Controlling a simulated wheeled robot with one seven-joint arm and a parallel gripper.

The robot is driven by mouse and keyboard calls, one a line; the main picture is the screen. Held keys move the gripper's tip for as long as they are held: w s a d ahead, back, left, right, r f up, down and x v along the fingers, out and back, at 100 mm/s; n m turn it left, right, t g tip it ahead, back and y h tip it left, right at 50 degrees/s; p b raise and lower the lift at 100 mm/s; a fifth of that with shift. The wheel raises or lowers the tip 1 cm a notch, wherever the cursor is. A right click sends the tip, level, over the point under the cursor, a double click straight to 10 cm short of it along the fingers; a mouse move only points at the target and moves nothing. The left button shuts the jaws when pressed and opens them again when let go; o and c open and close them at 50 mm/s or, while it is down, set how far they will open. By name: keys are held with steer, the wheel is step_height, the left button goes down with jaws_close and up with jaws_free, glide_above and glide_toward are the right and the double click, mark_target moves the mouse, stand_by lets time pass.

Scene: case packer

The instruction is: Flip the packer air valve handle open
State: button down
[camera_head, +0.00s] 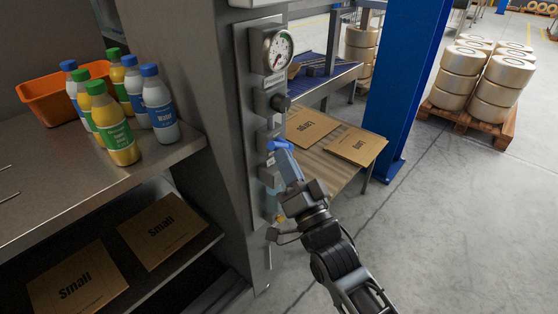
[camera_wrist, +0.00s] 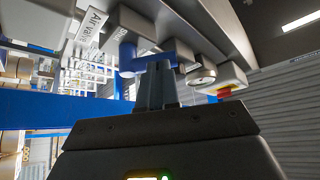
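The packer air valve has a blue handle (camera_head: 279,145) on the grey control panel, below the gauge. In the wrist view the blue handle (camera_wrist: 165,58) runs sideways just beyond my fingertips, from a blue hub at its left end. A label reading "Air valve" (camera_wrist: 92,27) is beside it. My gripper (camera_head: 285,160) is at the panel, right below the handle. In the wrist view my gripper's fingers (camera_wrist: 157,75) are close together, with no clear gap and nothing visible between them. The tips overlap the handle in view; I cannot tell whether they touch it.
A red and yellow button (camera_wrist: 226,91) shows in the wrist view. A shelf with bottles (camera_head: 115,130) is left.

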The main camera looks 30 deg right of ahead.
mark_target(291, 148)
steer(key=m+g+h+p, duration=0.1)
steer(key=m+p, duration=0.1)
steer(key=r+m+h+p, duration=0.1)
steer(key=m+p, duration=0.1)
steer(key=r+m+g+p, duration=0.1)
steer(key=m+p, duration=0.1)
steer(key=shift+w+d+r+m+g+h+p, duration=0.2)
steer(key=shift+d+m+g+h+p, duration=0.1)
steer(key=shift+d+h+p, duration=0.1)
steer(key=shift+d+r, duration=0.2)
steer(key=shift+d, duration=0.1)
